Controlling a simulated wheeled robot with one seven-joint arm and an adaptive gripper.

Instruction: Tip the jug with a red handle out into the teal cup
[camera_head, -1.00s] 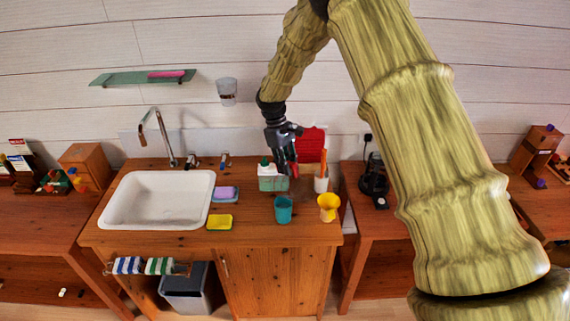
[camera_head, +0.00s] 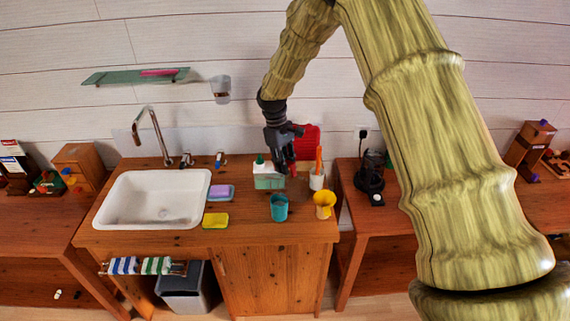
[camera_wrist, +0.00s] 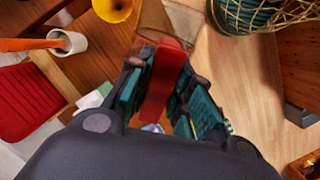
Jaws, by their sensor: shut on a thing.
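My gripper (camera_head: 286,164) is shut on the red handle of the jug; the wrist view shows the red handle (camera_wrist: 165,80) between my fingers. The jug's brownish see-through body (camera_wrist: 168,25) reaches past the top of the wrist view. In the head view the jug is hard to make out, and I cannot tell its tilt or contents. The teal cup (camera_head: 279,208) stands upright on the wooden counter, in front of my gripper and apart from it. I cannot surely pick out this cup in the wrist view.
A yellow cup (camera_head: 324,204) stands right of the teal cup. A white cup (camera_head: 317,180) with an orange stick is behind it. A green-and-white container (camera_head: 268,178) is left of my gripper. A yellow sponge (camera_head: 215,220) and white sink (camera_head: 152,199) lie further left.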

